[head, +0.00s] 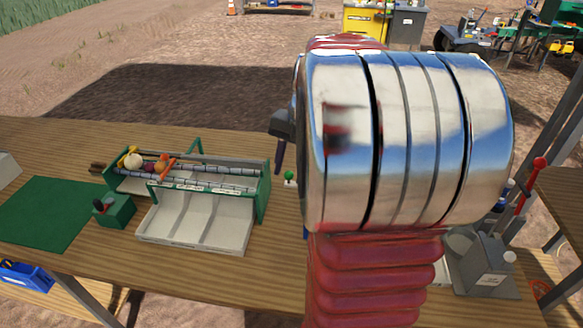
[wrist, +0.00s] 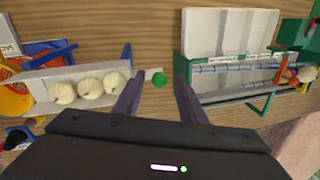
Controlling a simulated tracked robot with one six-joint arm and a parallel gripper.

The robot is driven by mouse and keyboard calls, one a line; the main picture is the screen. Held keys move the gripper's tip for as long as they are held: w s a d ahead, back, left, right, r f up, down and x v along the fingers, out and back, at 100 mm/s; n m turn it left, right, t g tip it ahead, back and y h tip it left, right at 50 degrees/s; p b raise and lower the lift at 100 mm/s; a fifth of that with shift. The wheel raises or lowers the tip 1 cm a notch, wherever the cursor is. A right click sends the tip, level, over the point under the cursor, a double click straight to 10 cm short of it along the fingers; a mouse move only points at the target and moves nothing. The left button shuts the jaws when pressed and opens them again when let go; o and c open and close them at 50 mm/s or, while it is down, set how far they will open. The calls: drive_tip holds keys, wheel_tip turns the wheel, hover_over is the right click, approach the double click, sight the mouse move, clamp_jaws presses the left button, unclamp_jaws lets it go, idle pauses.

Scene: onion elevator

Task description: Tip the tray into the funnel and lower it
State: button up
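In the wrist view a pale tray (wrist: 40,92) holds a row of three whitish onions (wrist: 90,88). A green knob (wrist: 158,80) stands on a small pale piece at the tray's right end; it also shows in the head view (head: 289,176). My gripper (wrist: 155,88) is open, its two purple fingers on either side of the knob, with visible gaps. Whether the knob is level with the fingertips I cannot tell. In the head view my arm hides the tray and most of my gripper. I cannot clearly identify the funnel.
A green-framed roller sorter (head: 262,195) with a white partitioned bin (head: 195,222) stands left on the wooden table. A small green box with a lever (head: 115,210) and a green mat (head: 45,215) lie further left. A grey machine (head: 485,270) stands at the right.

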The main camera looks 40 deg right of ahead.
drive_tip(key=shift+c, duration=0.4)
clamp_jaws()
drive_tip(key=shift+r, duration=0.1)
